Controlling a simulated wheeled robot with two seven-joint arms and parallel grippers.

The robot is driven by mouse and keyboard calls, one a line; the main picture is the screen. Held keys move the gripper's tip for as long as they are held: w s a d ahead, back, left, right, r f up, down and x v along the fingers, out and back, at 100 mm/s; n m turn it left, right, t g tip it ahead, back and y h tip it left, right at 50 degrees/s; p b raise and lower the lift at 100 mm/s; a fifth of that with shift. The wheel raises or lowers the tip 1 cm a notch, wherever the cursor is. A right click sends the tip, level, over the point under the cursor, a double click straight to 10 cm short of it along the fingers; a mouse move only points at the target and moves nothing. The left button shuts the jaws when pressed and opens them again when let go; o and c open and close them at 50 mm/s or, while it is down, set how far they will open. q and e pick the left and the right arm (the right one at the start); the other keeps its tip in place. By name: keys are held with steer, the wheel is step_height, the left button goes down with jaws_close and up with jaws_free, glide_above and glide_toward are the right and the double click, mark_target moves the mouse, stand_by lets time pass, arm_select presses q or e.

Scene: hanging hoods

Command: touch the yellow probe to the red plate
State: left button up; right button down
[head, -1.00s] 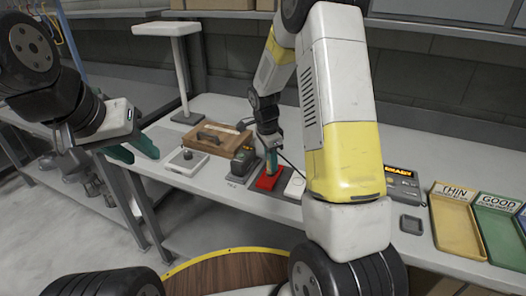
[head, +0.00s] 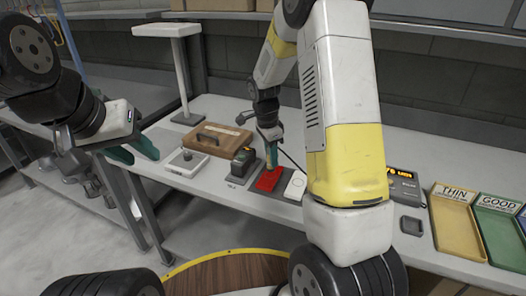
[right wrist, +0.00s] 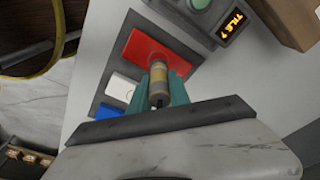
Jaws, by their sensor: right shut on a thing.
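The red plate (head: 266,182) lies on the dark base on the bench, and it also shows in the right wrist view (right wrist: 137,49). My right gripper (right wrist: 159,92) is shut on the yellow probe (right wrist: 158,72), which points down over the red plate. In the head view the right gripper (head: 271,156) stands just above the plate, its fingers hiding most of the probe. I cannot tell whether the tip touches the plate or is slightly apart. My left gripper (head: 131,153) is open and empty, in front of the bench's left part.
A white plate (right wrist: 123,88) and a blue plate (right wrist: 117,109) sit beside the red one. Label trays (head: 458,222) lie at right.

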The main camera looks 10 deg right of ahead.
steer(key=shift+r, duration=2.2)
